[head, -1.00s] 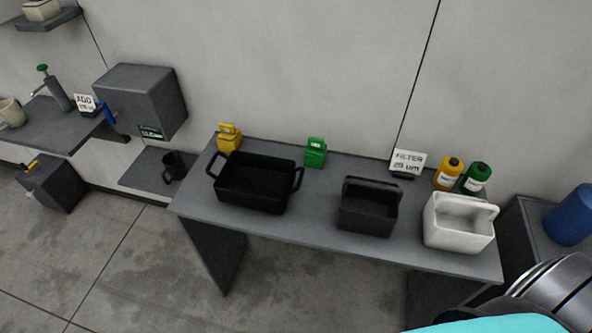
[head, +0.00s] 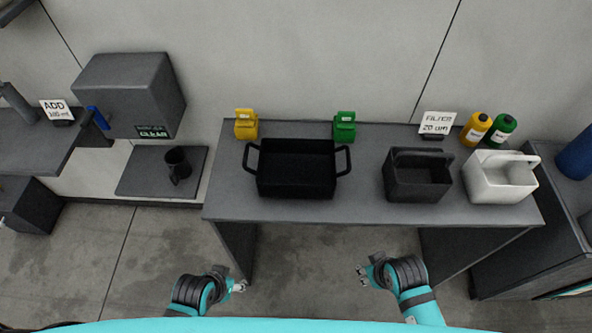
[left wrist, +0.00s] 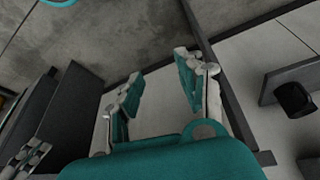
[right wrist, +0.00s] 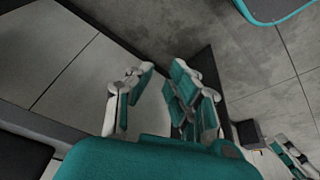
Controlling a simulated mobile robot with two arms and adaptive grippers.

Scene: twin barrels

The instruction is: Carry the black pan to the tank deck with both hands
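The black pan (head: 296,180) sits level on the grey table, left of its middle, with a loop handle at each side. It looks empty. My left gripper (head: 240,284) is in front of the table, below and left of the pan. The left wrist view shows its fingers (left wrist: 160,85) apart with nothing between them. My right gripper (head: 362,276) is in front of the table, below and right of the pan. In the right wrist view its fingers (right wrist: 157,82) are apart and empty. I cannot identify a tank deck for certain.
The table (head: 360,208) also holds a yellow item (head: 245,125), a green item (head: 344,128), a dark caddy (head: 418,178), a white caddy (head: 498,180), two bottles and a FILTER sign (head: 437,123). A wall box (head: 130,95) hangs above a shelf with a dark mug (head: 178,165).

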